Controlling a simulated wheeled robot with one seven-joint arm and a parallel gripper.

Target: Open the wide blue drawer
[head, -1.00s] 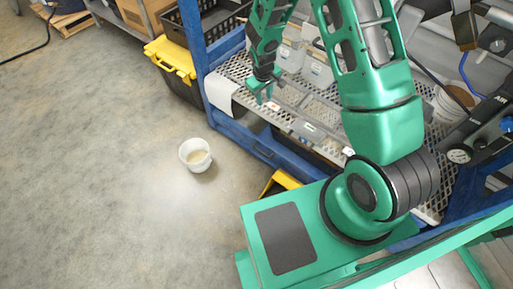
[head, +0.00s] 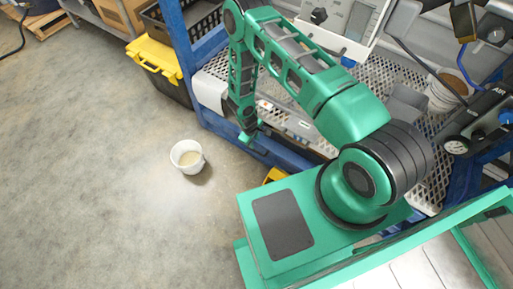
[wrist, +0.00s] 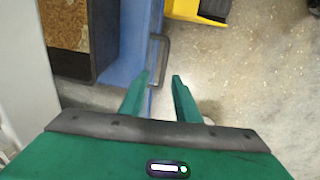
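The wide blue drawer front (wrist: 133,35) shows as a blue strip at upper middle in the wrist view, with a grey bar handle (wrist: 164,50) on its right side. In the head view, the low blue front (head: 275,152) is partly covered by my arm. My gripper (wrist: 161,78) is open, its two green fingers apart at the handle's lower end. I cannot tell whether they touch or straddle the handle. In the head view, my gripper (head: 247,137) points down at the blue front edge. How far the drawer is out is unclear.
A dark-walled box with brown granular contents (wrist: 65,22) lies left of the blue strip. A white cup (head: 187,157) stands on the floor. A yellow-lidded black bin (head: 160,70) stands by the blue frame. Yellow bin edges show below.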

